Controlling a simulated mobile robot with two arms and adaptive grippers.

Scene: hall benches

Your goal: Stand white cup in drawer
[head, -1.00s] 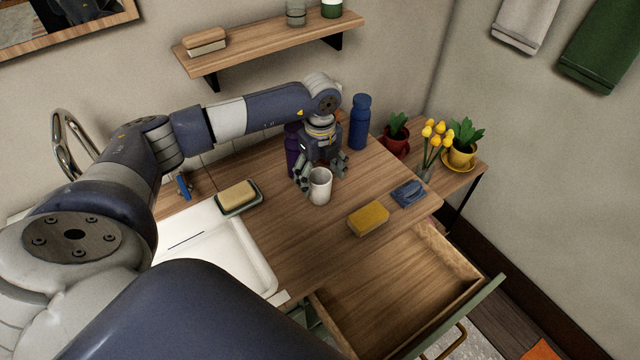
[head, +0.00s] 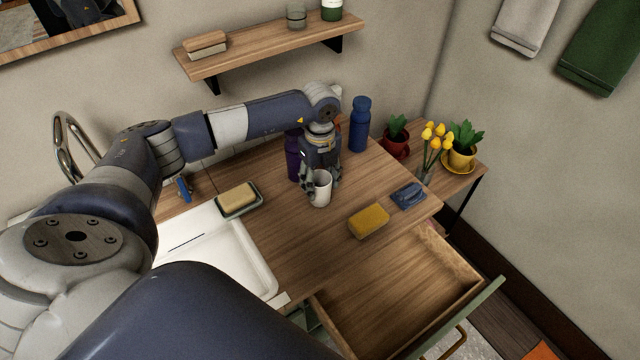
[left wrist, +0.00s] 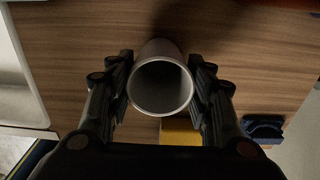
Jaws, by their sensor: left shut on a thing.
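The white cup (head: 321,189) stands upright on the wooden counter. In the left wrist view the cup (left wrist: 160,88) shows its open mouth between the two fingers. My left gripper (head: 320,184) is shut on the cup, with a finger on each side; it also shows in the left wrist view (left wrist: 161,86). The drawer (head: 401,296) is pulled open below the counter's front edge, to the right and nearer than the cup. The visible part of its inside is empty. My right gripper is not in view.
A yellow sponge (head: 369,221) and a blue brush-like item (head: 408,196) lie on the counter (head: 290,237) between cup and drawer. A purple bottle (head: 292,155) and a blue bottle (head: 360,124) stand behind. The sink (head: 225,262) and soap dish (head: 240,203) are at left.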

